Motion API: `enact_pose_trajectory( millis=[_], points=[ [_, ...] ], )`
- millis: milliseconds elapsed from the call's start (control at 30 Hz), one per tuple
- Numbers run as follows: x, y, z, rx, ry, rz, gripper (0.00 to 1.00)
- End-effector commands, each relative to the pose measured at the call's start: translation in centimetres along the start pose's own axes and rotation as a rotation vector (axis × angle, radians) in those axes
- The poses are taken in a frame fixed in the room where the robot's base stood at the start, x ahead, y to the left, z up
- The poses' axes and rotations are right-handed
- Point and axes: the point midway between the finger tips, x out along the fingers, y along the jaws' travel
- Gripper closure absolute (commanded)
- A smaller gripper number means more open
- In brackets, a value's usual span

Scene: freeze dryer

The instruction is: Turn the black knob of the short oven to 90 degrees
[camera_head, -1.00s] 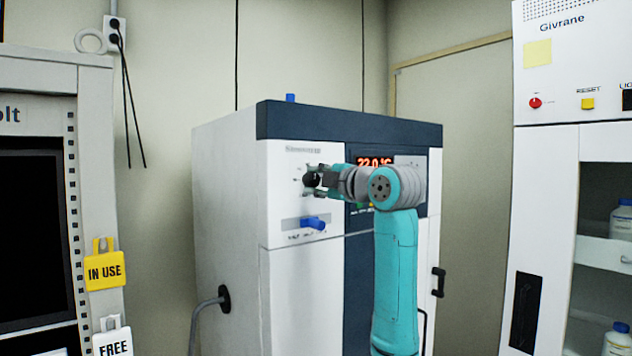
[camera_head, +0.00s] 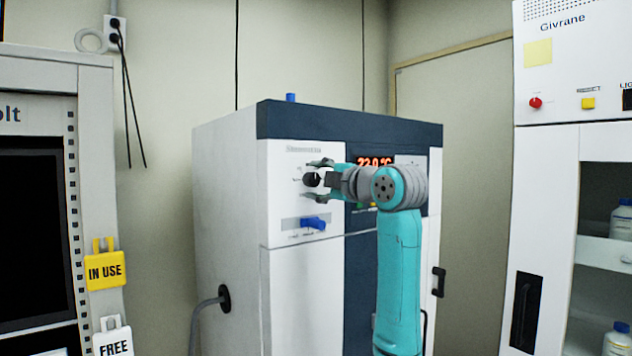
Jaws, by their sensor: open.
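The short oven (camera_head: 225,200) is a white cabinet with a dark blue top band in the middle of the view. Its black knob (camera_head: 311,180) is on the upper left of the white front panel. My gripper (camera_head: 319,181) is open at the knob, with one finger above it and one below. The fingers look apart from the knob, but I cannot tell how far they reach around it. The knob's pointer is too small to read.
A blue lever (camera_head: 313,223) is just below the knob. A red display (camera_head: 375,162) is partly behind my arm. A tall white cabinet (camera_head: 545,220) stands at the right. A grey unit with "IN USE" (camera_head: 105,270) and "FREE" (camera_head: 113,344) tags stands at the left.

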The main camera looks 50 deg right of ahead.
Motion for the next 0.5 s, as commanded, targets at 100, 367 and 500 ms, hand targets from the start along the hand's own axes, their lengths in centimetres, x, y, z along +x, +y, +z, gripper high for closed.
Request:
enact_pose_trajectory(
  millis=[100,367,500],
  points=[
    [-1.7,0.0,0.1,-0.002,-0.001,0.002,0.38],
    [-6.9,0.0,0.1,-0.002,-0.002,0.002,0.38],
    [-9.2,0.0,0.1,-0.002,-0.002,0.001,0.38]
  ],
)
